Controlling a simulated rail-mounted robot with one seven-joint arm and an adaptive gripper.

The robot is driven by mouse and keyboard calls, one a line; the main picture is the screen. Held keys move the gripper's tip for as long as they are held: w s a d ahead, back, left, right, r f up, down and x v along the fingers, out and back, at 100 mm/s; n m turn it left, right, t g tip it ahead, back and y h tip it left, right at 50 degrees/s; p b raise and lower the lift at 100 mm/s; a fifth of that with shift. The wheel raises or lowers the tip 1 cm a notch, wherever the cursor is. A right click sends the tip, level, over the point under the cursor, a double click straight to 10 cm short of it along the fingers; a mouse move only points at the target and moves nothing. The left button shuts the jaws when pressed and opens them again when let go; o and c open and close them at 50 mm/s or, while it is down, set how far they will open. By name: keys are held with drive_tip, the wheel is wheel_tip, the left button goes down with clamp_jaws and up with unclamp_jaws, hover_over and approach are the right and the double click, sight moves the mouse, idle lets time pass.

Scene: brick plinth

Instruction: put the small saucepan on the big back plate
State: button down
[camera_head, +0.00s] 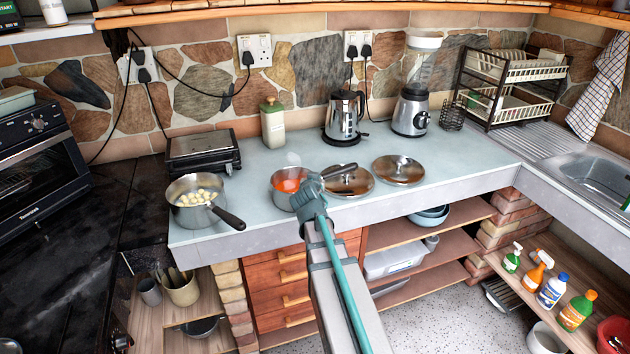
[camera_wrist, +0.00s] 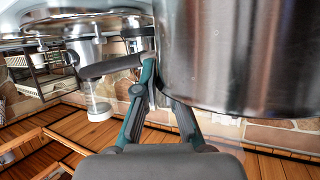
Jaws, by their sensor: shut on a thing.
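The small saucepan (camera_head: 283,198) is steel with orange-red contents and sits at the front middle of the pale worktop. My gripper (camera_head: 312,188) is shut on its dark handle, close to the pan wall. The handle's free end points right, over a steel lid. In the wrist view the pan wall (camera_wrist: 235,55) fills the upper right, and my fingers (camera_wrist: 155,80) close around the handle (camera_wrist: 108,66). I cannot tell whether the pan touches the worktop. A black cooking surface (camera_head: 95,215) lies at the left; no separate big back plate can be made out.
A larger saucepan (camera_head: 185,215) with pale round pieces stands left, its handle pointing right. A black flat appliance (camera_head: 203,150) is behind it. Two steel lids (camera_head: 350,184) (camera_head: 398,171) lie right of the small pan. A bottle (camera_head: 273,125), kettle (camera_head: 343,117) and blender (camera_head: 411,110) stand behind.

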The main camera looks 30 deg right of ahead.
drive_tip(key=c, duration=1.7)
unclamp_jaws()
drive_tip(key=shift+f, duration=0.15)
drive_tip(key=shift+c, duration=0.2)
drive_tip(key=o, duration=0.5)
drive_tip(key=shift+c, duration=0.2)
drive_tip(key=shift+r, duration=0.3)
drive_tip(key=b+v, duration=1.1)
drive_tip(key=v, duration=0.1)
drive_tip(key=shift+f, duration=0.2)
